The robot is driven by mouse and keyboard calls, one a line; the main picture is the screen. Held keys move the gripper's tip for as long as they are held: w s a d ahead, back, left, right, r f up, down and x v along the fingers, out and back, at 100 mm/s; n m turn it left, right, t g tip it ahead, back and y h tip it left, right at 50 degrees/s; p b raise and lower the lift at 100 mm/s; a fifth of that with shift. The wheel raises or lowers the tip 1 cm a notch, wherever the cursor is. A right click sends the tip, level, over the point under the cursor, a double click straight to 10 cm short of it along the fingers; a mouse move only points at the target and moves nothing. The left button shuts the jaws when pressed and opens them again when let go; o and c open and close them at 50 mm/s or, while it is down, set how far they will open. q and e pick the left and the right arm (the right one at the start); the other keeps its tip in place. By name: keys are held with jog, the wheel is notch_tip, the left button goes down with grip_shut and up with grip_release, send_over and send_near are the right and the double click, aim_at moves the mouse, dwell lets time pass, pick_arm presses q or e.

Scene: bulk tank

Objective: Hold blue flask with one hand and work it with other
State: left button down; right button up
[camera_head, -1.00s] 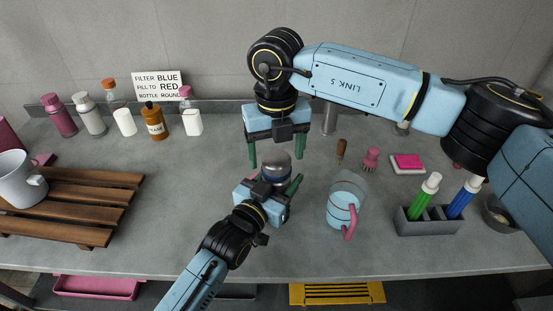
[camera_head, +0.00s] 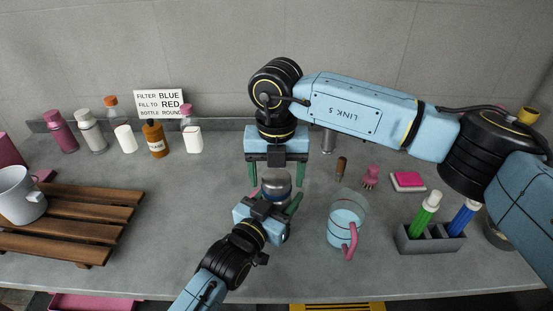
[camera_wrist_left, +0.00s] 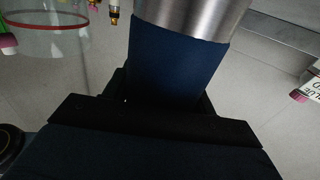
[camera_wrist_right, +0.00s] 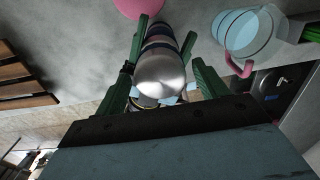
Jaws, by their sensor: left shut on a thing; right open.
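The blue flask (camera_wrist_left: 178,60) has a dark blue body and a shiny metal top. In the head view its grey domed top (camera_head: 276,183) shows above my left gripper (camera_head: 270,212), which is shut on the body and holds it upright. The lower body is hidden there. My right gripper (camera_head: 276,175) is open, pointing down, with its green fingers to either side of the top. In the right wrist view the metal top (camera_wrist_right: 160,75) lies between the open fingers, with no clear contact.
A clear jug with a pink handle (camera_head: 347,220) stands right of the flask. A grey marker holder (camera_head: 430,244) is farther right. A wooden rack (camera_head: 75,225) lies left. Several bottles and a sign (camera_head: 160,103) stand along the back wall.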

jog(key=shift+f, duration=0.85)
jog(key=shift+c, duration=0.4)
jog(key=c, duration=0.9)
jog(key=shift+n, duration=1.7)
jog(key=o, duration=1.1)
